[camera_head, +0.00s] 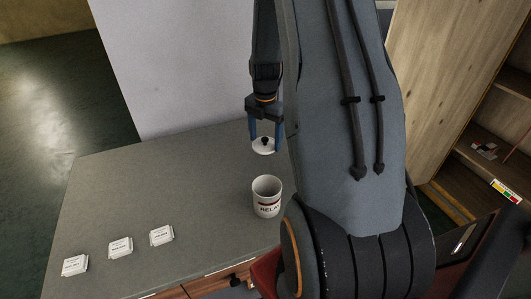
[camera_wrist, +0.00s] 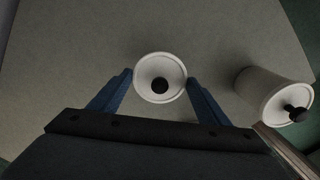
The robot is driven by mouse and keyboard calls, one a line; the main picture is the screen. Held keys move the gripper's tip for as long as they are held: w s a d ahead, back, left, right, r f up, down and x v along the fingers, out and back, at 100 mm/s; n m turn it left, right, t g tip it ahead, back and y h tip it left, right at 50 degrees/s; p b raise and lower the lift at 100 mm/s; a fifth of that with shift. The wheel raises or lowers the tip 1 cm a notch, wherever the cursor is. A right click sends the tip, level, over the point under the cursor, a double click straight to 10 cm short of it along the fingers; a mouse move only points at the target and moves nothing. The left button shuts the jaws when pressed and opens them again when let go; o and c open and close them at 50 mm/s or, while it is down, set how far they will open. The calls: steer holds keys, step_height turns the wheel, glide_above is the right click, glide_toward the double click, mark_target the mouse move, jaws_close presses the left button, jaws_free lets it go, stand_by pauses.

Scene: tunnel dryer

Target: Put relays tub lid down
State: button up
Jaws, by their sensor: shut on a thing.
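The lid (camera_head: 264,149) is a small white disc with a black knob on top. My gripper (camera_head: 265,138) is shut on it and holds it above the table, up and behind the tub in the head view. In the wrist view the lid (camera_wrist: 147,72) sits between the blue fingertips of my gripper (camera_wrist: 160,79), held across its rim. The relays tub (camera_head: 264,194) is white, upright and open, with a partly visible "RELAY" label.
The grey table (camera_head: 170,190) has clear room left of the tub. Three small white labelled boxes (camera_head: 120,247) lie along its front left. Wooden drawers (camera_head: 205,286) are below the front edge. A wooden shelf unit (camera_head: 450,90) stands at the right.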

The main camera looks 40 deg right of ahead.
mark_target(265, 159)
steer(key=shift+f+p, duration=0.85)
steer(key=shift+f, duration=2.3)
steer(key=shift+f, duration=0.15)
steer(key=o, duration=1)
